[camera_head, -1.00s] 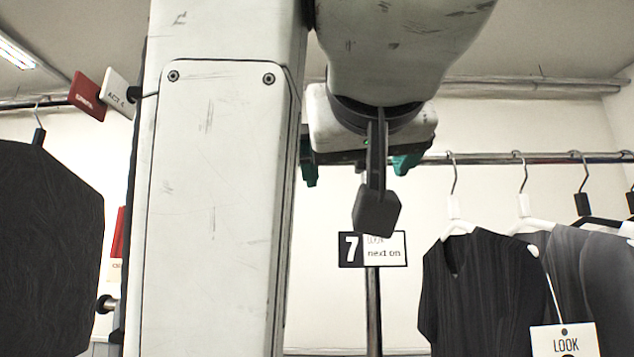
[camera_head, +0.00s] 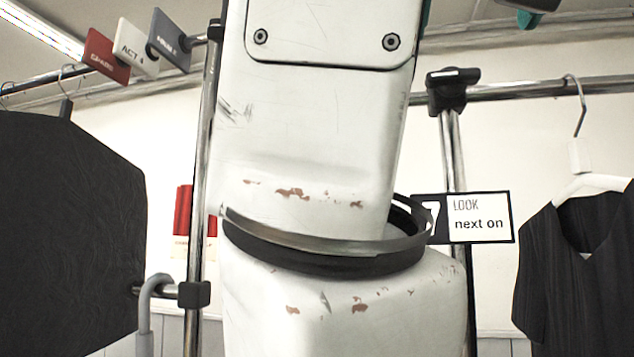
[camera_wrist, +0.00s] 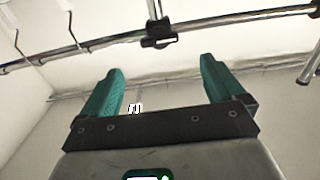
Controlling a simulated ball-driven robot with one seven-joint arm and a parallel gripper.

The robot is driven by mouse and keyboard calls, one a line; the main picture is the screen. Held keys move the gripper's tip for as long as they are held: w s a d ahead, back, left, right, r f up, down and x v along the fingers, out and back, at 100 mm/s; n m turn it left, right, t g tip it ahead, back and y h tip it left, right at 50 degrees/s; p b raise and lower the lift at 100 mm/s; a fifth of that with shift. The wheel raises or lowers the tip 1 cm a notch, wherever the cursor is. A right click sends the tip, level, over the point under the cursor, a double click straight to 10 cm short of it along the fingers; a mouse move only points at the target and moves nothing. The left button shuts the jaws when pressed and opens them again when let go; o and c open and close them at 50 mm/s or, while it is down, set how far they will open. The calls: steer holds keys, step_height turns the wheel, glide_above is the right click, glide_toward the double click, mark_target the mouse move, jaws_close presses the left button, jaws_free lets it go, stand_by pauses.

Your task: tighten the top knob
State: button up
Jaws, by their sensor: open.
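A black clamp fitting (camera_head: 452,90) joins the top of an upright chrome post to the horizontal rail, right of my arm in the head view. A black fitting also shows on the rail in the wrist view (camera_wrist: 158,34), beyond my fingers. I cannot tell for certain which part of it is the top knob. My gripper (camera_wrist: 162,68) has two teal fingers spread apart with nothing between them. It is short of the fitting and not touching it. In the head view only teal bits show at the top edge.
Dark garments hang at left (camera_head: 65,230) and right (camera_head: 575,260). A sign (camera_head: 478,224) reading "LOOK next on" is beside the post. A left post carries another black fitting (camera_head: 193,294). Coloured tags (camera_head: 107,54) hang at upper left. My arm covers the middle.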

steer(key=p+x, duration=0.3)
steer(key=x, duration=0.7)
steer(key=c, duration=1)
